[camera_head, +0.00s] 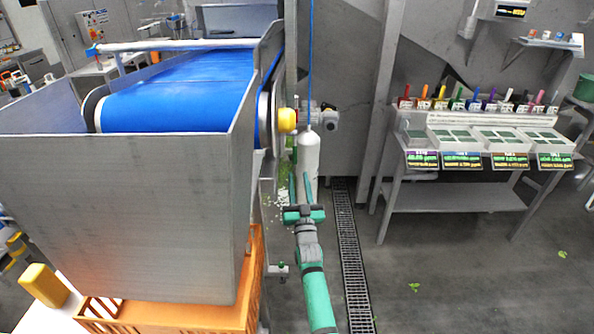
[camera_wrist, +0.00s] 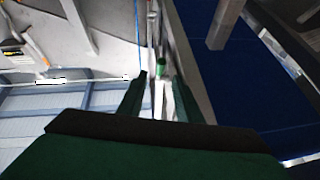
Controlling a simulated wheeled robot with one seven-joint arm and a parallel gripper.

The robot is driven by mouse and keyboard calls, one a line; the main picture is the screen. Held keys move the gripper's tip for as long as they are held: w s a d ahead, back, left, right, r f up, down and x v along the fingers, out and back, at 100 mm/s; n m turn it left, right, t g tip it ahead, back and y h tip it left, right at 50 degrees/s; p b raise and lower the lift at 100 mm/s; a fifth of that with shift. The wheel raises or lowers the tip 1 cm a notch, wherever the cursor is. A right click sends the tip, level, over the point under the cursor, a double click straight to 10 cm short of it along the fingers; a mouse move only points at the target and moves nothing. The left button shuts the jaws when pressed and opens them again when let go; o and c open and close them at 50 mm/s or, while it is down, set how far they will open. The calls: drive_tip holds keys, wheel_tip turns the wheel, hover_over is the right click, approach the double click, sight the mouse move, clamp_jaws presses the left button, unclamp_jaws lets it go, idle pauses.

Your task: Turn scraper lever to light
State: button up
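My gripper (camera_head: 301,184) is in the middle of the head view, right of the blue-belt conveyor's end, with its green fingers apart. In the wrist view my gripper (camera_wrist: 157,92) also shows its two fingers spread. A small green-topped part (camera_wrist: 161,65) with a pale stem shows between or just beyond the fingertips; I cannot tell whether it is touched. No lever is clearly recognisable, and no light marking can be read.
The blue belt (camera_head: 185,92) runs behind a grey metal wall (camera_head: 120,205) at left. An orange crate (camera_head: 180,317) is below it. A pale cylinder (camera_head: 308,152) stands beyond my gripper. A rack with coloured handles (camera_head: 485,138) is at right. Open floor (camera_head: 450,270) lies front right.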

drive_tip(key=shift+v, duration=1.6)
drive_tip(key=shift+s+a+f, duration=0.1)
